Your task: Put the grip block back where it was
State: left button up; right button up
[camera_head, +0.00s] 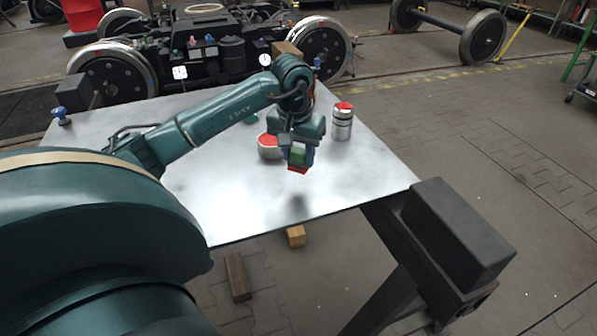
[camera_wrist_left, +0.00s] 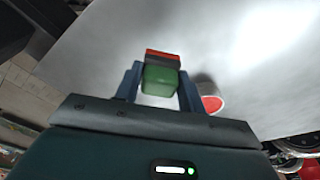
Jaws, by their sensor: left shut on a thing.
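The grip block, green with a red end, is held between the fingers of my left gripper (camera_head: 300,156). In the head view its red end (camera_head: 298,170) points down, and a soft shadow lies on the bare metal table (camera_head: 240,205) below, so it appears raised above the surface. In the left wrist view the green part of the grip block (camera_wrist_left: 160,81) sits between the two blue fingers, with its red and dark end beyond them. The fingers hide its sides. My right gripper is not in view.
A red-and-white round container (camera_head: 268,148) stands just behind and left of the gripper. A jar with a red top (camera_head: 342,122) stands to its right. A blue knob (camera_head: 60,115) is at the table's left edge. The front middle of the table is clear.

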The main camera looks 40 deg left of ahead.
aim_at(299, 171)
pick_arm(q)
jog(key=shift+f, duration=2.65)
jog(key=shift+f, duration=0.1)
jog(key=o, duration=0.9)
